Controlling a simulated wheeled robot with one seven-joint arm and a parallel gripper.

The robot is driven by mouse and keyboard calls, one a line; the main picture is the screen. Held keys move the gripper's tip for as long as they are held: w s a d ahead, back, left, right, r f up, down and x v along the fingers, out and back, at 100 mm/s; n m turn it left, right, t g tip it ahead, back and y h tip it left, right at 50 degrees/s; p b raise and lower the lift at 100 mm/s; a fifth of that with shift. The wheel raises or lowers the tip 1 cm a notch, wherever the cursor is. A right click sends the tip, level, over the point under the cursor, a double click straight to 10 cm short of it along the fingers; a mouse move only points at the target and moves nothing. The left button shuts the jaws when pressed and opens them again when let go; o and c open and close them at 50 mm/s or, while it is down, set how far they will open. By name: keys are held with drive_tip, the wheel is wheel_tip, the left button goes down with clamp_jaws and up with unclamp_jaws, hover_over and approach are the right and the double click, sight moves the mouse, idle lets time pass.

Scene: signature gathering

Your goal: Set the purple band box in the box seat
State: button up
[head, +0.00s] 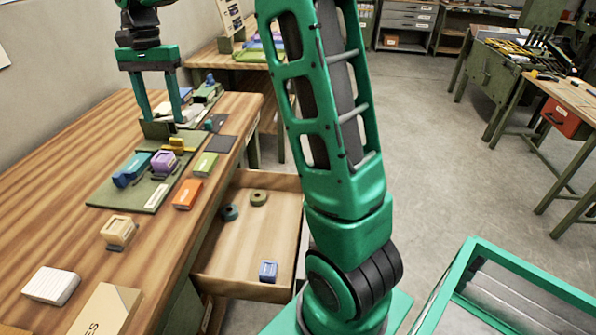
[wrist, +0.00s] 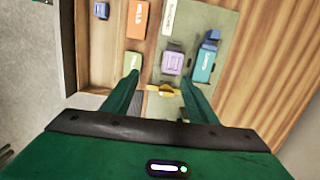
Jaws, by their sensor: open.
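A purple box (head: 162,162) stands on a dark green board (head: 100,196) on the wooden bench. It also shows in the wrist view (wrist: 173,63), just ahead of my fingertips. A teal block (head: 131,170) stands beside it, and a small yellow piece (head: 177,145) lies behind it. My gripper (head: 164,120) points down over the far part of the bench, beyond the purple box. Its fingers are spread, with nothing held between them, as the wrist view (wrist: 160,78) shows. I cannot make out a separate empty box seat on the board.
An open drawer (head: 240,250) juts from the bench, holding a blue box (head: 268,270) and two round rolls. An orange box (head: 187,193) and a green box (head: 205,164) line the bench edge. A tan box (head: 118,231) and a white block (head: 51,286) stand nearer.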

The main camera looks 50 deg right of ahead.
drive_tip(key=s+d+f+n+h, duration=0.1)
drive_tip(key=s+d, duration=0.4)
drive_tip(key=s, duration=0.4)
drive_tip(key=s+d+f+n, duration=0.1)
drive_tip(key=s+d, duration=0.5)
drive_tip(key=s, duration=0.4)
drive_tip(key=s+d+f+n, duration=0.1)
drive_tip(key=s+f, duration=0.2)
drive_tip(key=s, duration=0.6)
drive_tip(key=s+d+f+n, duration=0.1)
drive_tip(key=s+f, duration=0.3)
drive_tip(key=s, duration=0.6)
drive_tip(key=shift+d+f+t, duration=0.15)
drive_tip(key=shift+d+t, duration=0.25)
drive_tip(key=shift+d, duration=0.2)
